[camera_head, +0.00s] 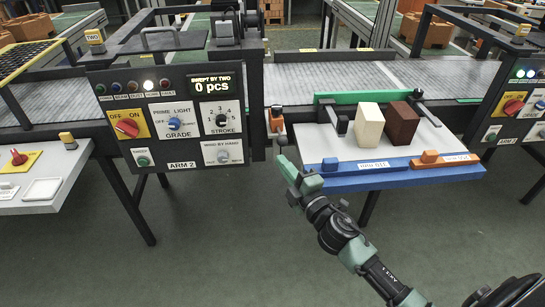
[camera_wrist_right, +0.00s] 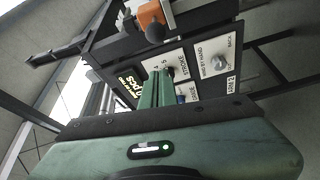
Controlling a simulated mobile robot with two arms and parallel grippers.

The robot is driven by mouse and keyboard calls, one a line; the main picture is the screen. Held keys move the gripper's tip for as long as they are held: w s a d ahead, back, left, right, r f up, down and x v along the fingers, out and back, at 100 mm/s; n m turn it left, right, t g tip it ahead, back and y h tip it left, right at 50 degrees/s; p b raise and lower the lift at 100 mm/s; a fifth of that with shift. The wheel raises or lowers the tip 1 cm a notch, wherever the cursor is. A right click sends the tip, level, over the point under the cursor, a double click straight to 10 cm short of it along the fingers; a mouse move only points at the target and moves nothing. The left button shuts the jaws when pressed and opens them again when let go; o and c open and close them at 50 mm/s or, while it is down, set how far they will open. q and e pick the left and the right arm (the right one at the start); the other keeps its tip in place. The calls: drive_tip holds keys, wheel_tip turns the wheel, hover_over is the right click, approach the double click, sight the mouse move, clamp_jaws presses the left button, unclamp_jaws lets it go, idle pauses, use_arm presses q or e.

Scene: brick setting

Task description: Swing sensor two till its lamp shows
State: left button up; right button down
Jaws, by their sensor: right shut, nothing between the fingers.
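A small orange sensor-like block (camera_head: 276,122) with a black round knob (camera_head: 282,141) sits at the right side of the ARM 2 panel (camera_head: 180,118); I cannot read whether it is sensor two. In the right wrist view the orange block (camera_wrist_right: 150,14) and black knob (camera_wrist_right: 155,32) show just beyond my fingers. My right gripper (camera_head: 282,155) is shut and empty, its tips just below the knob; I cannot tell if they touch. Its fingers also show in the wrist view (camera_wrist_right: 157,88). On the panel's lamp row, one white lamp (camera_head: 148,85) is lit. My left gripper is not in view.
A white shelf with a blue front edge (camera_head: 385,179) holds a cream block (camera_head: 368,126) and a brown block (camera_head: 401,124), right of my gripper. A conveyor (camera_head: 310,78) runs behind. The panel's display (camera_head: 211,85) reads 0 pcs. The floor in front is clear.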

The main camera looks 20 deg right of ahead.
drive_tip(key=s, duration=0.1)
drive_tip(key=m+h+p, duration=0.1)
drive_tip(key=m+p, duration=0.1)
drive_tip(key=m, duration=3)
approach(278, 127)
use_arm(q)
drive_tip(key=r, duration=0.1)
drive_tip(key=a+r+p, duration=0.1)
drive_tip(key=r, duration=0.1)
use_arm(e)
drive_tip(key=shift+w+d+r, duration=0.1)
drive_tip(key=shift+w+d, duration=0.2)
drive_tip(key=shift+w, duration=0.3)
drive_tip(key=shift+w+d+r, duration=0.1)
drive_tip(key=shift+w+d, duration=0.2)
drive_tip(key=shift+w, duration=0.3)
